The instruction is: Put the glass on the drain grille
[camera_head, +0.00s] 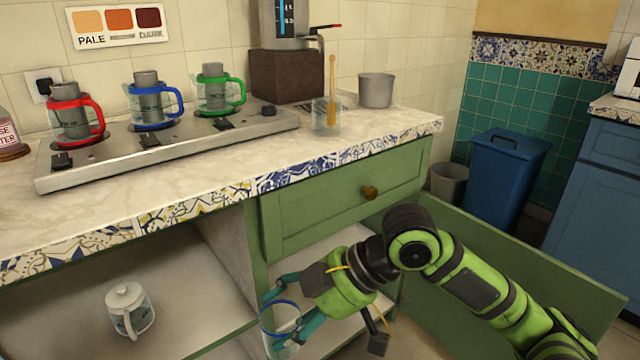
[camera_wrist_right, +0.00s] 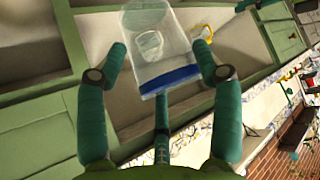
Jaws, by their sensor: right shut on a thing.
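A clear glass with a blue rim (camera_head: 280,325) is held upright or nearly so in my right gripper (camera_head: 287,312), low in front of the open cabinet under the counter. The gripper's teal fingers are shut on the glass from both sides. In the right wrist view the glass (camera_wrist_right: 145,35) shows between the fingers, its blue band (camera_wrist_right: 168,79) toward the palm. The grey samovar (camera_head: 284,22) with a red-handled tap stands on a brown block (camera_head: 288,75) on the counter. My left gripper is out of view.
The marble counter (camera_head: 215,180) overhangs the cabinet. On it are a hob (camera_head: 175,145) with red, blue and green pots, a glass holding a wooden spoon (camera_head: 332,78) and a metal pot (camera_head: 376,90). A lidded jug (camera_head: 130,310) sits inside the cabinet. An open green door (camera_head: 520,265) stands at right.

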